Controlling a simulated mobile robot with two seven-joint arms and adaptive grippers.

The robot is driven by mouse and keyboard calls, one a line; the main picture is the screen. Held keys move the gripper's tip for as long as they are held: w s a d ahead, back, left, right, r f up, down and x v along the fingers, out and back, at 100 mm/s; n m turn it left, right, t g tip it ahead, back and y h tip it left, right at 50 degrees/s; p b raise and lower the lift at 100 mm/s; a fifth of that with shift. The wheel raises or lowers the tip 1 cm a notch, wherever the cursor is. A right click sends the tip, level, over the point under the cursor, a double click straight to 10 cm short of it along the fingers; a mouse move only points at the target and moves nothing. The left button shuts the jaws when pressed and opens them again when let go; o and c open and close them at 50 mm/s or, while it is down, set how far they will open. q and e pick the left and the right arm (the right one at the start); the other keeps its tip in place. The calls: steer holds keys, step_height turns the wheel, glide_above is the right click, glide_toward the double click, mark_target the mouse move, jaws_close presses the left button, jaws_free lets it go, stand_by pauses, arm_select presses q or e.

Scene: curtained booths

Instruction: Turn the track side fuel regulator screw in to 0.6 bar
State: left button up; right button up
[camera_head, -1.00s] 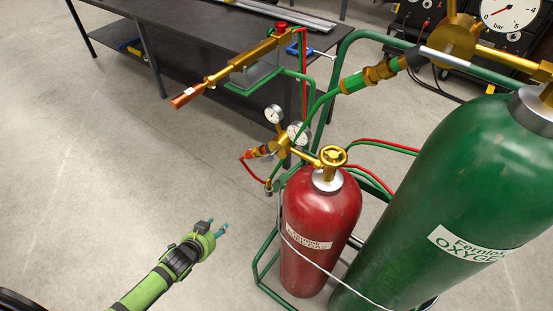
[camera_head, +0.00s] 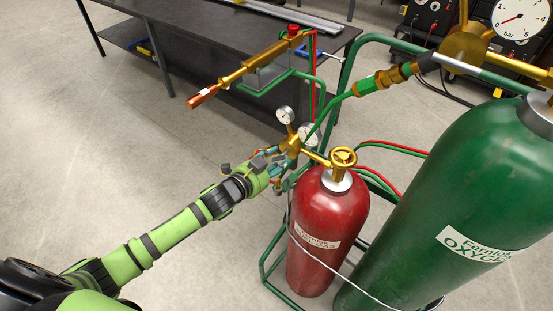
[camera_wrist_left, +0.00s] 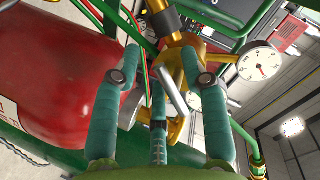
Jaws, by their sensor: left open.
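The fuel regulator (camera_head: 293,144) is a brass body with two round white gauges (camera_head: 285,115), beside the valve of the red fuel gas cylinder (camera_head: 328,232). My left gripper (camera_head: 281,163) is at the regulator's left side, partly covering it. In the left wrist view the teal fingers (camera_wrist_left: 161,62) are spread. A silver bar (camera_wrist_left: 173,88), seemingly the adjusting screw's handle, shows between them with the brass body behind. I cannot tell if the fingers touch it. One gauge (camera_wrist_left: 260,62) shows at the right there; its reading is too small to tell. My right gripper is not in view.
The large green oxygen cylinder (camera_head: 450,200) stands right of the red one, with its own regulator (camera_head: 467,45) above. A brass torch (camera_head: 247,70) hangs on the green cart frame (camera_head: 345,75). A dark bench (camera_head: 190,30) stands behind. The floor at left is clear.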

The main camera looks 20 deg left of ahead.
arm_select(q)
steer(key=shift+w+d+f, duration=0.1)
steer(key=shift+w, duration=0.1)
jaws_close()
steer(key=shift+p, duration=0.3)
jaws_free()
